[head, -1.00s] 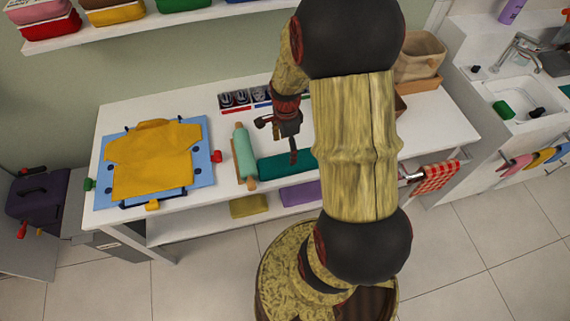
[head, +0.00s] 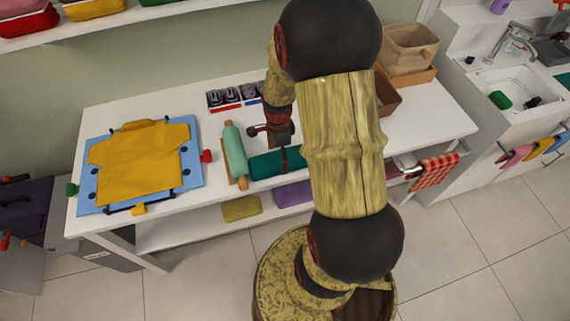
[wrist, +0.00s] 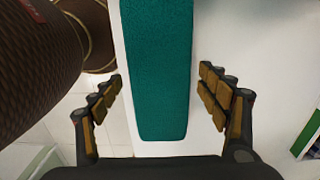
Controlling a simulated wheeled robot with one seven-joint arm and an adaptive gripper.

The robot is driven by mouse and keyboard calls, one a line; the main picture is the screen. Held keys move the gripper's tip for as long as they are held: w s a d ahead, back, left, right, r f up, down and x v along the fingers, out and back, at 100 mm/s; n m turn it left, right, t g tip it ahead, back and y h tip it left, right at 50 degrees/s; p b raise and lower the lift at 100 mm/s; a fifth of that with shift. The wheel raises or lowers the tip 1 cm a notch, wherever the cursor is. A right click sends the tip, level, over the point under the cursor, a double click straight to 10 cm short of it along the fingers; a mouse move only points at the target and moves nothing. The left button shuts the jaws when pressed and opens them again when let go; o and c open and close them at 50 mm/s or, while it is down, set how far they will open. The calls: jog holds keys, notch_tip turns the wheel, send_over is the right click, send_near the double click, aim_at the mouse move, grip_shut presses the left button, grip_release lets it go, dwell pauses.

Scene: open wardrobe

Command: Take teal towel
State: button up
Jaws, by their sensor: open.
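The teal towel (head: 268,164) lies folded as a long strip along the front edge of the white table. In the head view my arm hides its right part. My gripper (head: 282,155) is over the towel, with one finger in front of it. In the wrist view the towel (wrist: 158,75) runs between the two spread fingers of my gripper (wrist: 163,100). The fingers are apart from it on both sides, and the gripper is open and empty.
A rolling pin with a mint barrel (head: 234,151) lies just left of the towel. A yellow shirt (head: 140,160) lies on a blue board (head: 88,185). A tray of dark cups (head: 222,99) is behind. Folded cloths, purple (head: 292,194) and olive (head: 241,208), are on the lower shelf.

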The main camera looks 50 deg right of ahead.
aim_at(280, 159)
jog(key=shift+f+b, duration=0.35)
jog(key=shift+f, duration=0.65)
jog(key=shift+f+b, duration=0.3)
jog(key=shift+f, duration=0.35)
jog(key=c, duration=0.3)
jog(key=c, duration=0.4)
jog(key=shift+c, duration=0.3)
jog(key=shift+s+f, duration=0.1)
dwell(0.3)
jog(key=shift+r+p, duration=2.85)
jog(key=shift+r, duration=0.75)
